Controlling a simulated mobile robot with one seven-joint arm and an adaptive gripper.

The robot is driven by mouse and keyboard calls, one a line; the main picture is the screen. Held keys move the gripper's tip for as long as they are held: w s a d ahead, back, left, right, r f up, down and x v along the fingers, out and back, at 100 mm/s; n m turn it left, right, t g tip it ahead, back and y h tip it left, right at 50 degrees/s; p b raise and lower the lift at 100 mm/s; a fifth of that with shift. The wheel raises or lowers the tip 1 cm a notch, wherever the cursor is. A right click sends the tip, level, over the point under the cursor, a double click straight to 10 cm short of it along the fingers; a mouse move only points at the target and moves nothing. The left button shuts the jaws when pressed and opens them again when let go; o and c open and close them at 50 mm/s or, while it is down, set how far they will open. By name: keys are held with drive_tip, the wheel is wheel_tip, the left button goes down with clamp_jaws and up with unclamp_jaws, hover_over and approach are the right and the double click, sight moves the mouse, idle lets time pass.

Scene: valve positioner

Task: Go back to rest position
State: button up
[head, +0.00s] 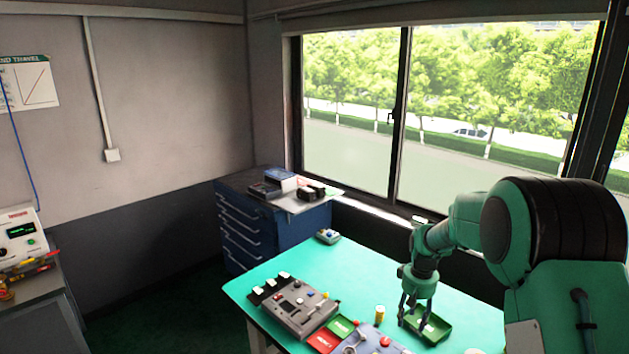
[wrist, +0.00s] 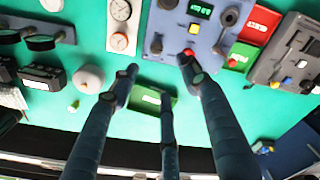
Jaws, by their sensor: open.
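My gripper (head: 416,308) hangs at the end of my green arm over the right part of the turquoise table (head: 275,262). It is above or close to a small green tray (head: 437,328); the exact gap cannot be told. In the wrist view its dark fingers (wrist: 160,82) are spread, with nothing between them. The green tray (wrist: 143,98) shows beyond the fingers. A blue-grey panel (wrist: 207,45) with a display, knobs and a red button lies ahead of them. A grey device (head: 297,311) with buttons sits left on the table.
Red (head: 323,341) and green (head: 341,325) plates lie beside the grey device. A round gauge (wrist: 121,40) and a white dome (wrist: 89,78) show in the wrist view. A blue drawer cabinet (head: 240,232) stands behind, near the window.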

drive_tip(key=s+a+r+m+t, duration=0.1)
drive_tip(key=s+a+r, duration=0.3)
drive_tip(key=s+r, duration=0.7)
drive_tip(key=s+a+r+t, duration=0.25)
drive_tip(key=s+r, duration=0.55)
drive_tip(key=r, duration=0.4)
drive_tip(key=s+a+r, duration=0.2)
drive_tip(key=s, duration=0.9)
drive_tip(key=s+a+r+m+t, duration=0.1)
drive_tip(key=s+a+r, duration=0.1)
drive_tip(key=s, duration=1)
drive_tip(key=shift+a, duration=0.15)
